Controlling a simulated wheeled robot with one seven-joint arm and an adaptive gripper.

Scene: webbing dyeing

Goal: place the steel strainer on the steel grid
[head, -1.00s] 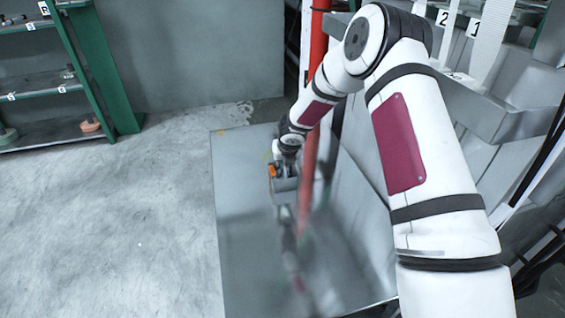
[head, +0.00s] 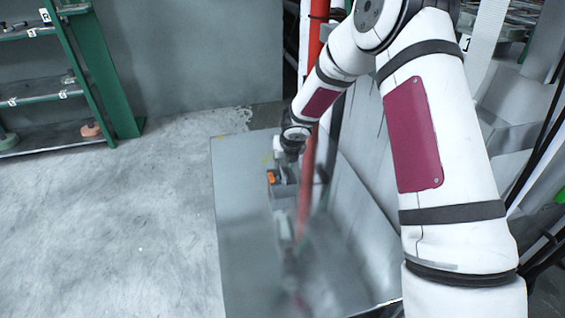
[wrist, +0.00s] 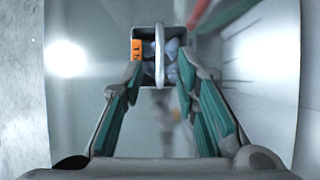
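A small grey open-topped container (wrist: 139,77) with a pale hoop handle (wrist: 160,55), an orange tag and bluish lumps inside is ahead of my gripper in the wrist view. It also shows as a grey box (head: 285,191) on the dull metal surface in the head view. I cannot tell whether it is the steel strainer. My gripper (wrist: 159,75) is open, its green-padded fingers apart, with the handle seen between the tips. No contact is visible. In the head view my gripper (head: 284,152) is small, above the box. I cannot make out a steel grid.
The metal surface (head: 240,225) is mostly clear, with blurred reflections. A red upright pole (head: 309,180) shows close to the right of the box. A green-framed shelf (head: 100,70) stands at the far left. Concrete floor (head: 150,220) is open on the left.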

